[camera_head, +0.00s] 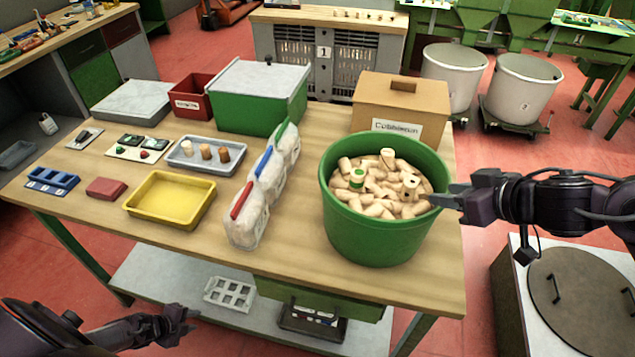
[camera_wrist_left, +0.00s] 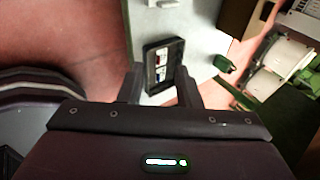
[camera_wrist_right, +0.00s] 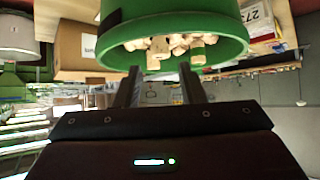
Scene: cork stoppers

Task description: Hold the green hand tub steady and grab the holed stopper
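The green hand tub (camera_head: 372,240) stands at the table's right front, full of cork stoppers. One stopper (camera_head: 410,181) near the right of the heap shows a dark spot that may be a hole. Another stopper (camera_head: 357,176) has a green band. My right gripper (camera_head: 440,199) is at the tub's right rim; in the right wrist view its fingers (camera_wrist_right: 159,72) are open, with the tub (camera_wrist_right: 220,25) just ahead. Whether they touch the rim I cannot tell. My left gripper (camera_head: 182,324) is low in front of the table; its fingers (camera_wrist_left: 159,75) are open and empty.
Bagged goods (camera_head: 250,215) lie left of the tub. A cardboard box (camera_head: 395,95) and a green box (camera_head: 250,110) stand behind. A yellow tray (camera_head: 170,200) and a grey tray (camera_head: 190,165) with several stoppers sit left. A lower shelf (camera_head: 170,285) runs below the tabletop.

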